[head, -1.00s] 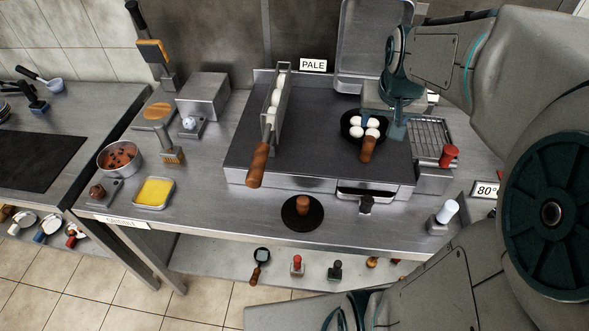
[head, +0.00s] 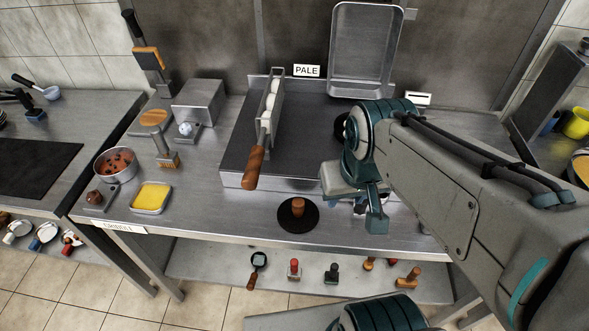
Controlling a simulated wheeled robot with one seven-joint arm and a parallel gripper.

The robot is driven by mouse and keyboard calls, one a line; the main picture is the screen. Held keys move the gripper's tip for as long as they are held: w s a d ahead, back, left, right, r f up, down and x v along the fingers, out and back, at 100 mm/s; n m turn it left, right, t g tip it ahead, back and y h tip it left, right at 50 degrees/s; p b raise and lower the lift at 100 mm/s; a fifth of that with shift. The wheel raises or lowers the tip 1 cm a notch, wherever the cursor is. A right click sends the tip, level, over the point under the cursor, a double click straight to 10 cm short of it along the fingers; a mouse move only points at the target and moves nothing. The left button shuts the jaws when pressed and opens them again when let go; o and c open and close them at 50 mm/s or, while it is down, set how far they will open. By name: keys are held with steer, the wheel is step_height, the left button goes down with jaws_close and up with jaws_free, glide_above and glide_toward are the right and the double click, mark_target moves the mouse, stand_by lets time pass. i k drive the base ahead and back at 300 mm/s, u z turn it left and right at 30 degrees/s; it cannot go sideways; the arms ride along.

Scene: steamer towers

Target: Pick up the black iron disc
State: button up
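The black iron disc (head: 285,222) lies flat on the steel counter near its front edge, in front of the griddle. It has an upright wooden knob (head: 298,207) at its centre. My gripper (head: 376,222) is to the right of the disc, apart from it and above the counter. One finger shows pointing down; the gap between the fingers is hidden, so I cannot tell whether it is open. Nothing is seen in it.
The griddle (head: 238,150) stands behind the disc, with a long wooden-handled holder (head: 254,168) on it. A yellow-filled tray (head: 152,197) sits to the left. A lower shelf (head: 215,262) holds several small tools. The counter left of the disc is clear.

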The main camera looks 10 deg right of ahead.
mark_target(296, 215)
steer(key=k, duration=0.4)
steer(key=u, duration=2.05)
steer(key=i, duration=1.15)
steer(key=z, duration=3.7)
